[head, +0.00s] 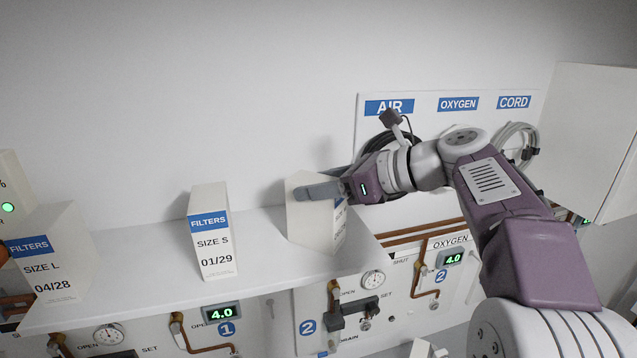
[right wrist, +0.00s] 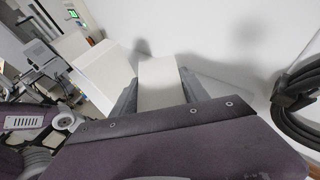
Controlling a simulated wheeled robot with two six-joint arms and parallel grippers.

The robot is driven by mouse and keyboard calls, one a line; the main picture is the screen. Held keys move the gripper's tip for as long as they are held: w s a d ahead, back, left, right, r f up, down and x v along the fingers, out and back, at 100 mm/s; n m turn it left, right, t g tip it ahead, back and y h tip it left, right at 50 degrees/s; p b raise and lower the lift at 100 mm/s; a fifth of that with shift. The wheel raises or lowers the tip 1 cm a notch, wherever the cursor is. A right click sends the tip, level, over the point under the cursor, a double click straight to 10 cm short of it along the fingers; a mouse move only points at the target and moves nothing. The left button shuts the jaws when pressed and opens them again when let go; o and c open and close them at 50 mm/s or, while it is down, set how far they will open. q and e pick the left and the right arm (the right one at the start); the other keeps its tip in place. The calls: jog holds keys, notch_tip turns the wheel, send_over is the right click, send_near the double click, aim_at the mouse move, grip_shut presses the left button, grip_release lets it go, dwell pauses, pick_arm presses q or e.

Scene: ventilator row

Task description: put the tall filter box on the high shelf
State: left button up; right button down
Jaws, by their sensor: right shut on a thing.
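My right gripper (head: 322,190) is shut on a white filter box (head: 309,222) at the right end of the white shelf (head: 262,256). The held box also shows between the two fingers in the right wrist view (right wrist: 160,82). My left gripper is not in view.
A box marked SIZE S (head: 212,232) stands mid-shelf, left of the held box with a gap. A SIZE L box (head: 48,258) stands at the left. Hoses hang on the AIR, OXYGEN and CORD panel (head: 436,122).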

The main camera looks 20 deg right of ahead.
jog(key=shift+w, duration=0.1)
jog(key=shift+f, duration=0.15)
jog(key=c, duration=0.6)
grip_release()
jog(key=shift+d, duration=0.1)
jog(key=shift+s+d, duration=0.15)
jog(key=shift+s, duration=0.15)
jog(key=shift+r, duration=0.3)
jog(key=shift+s+d, duration=0.1)
jog(key=shift+d, duration=0.05)
jog(key=b+v, duration=0.2)
jog(key=v, duration=0.9)
jog(key=shift+s+d, duration=0.1)
jog(key=shift+s, duration=0.05)
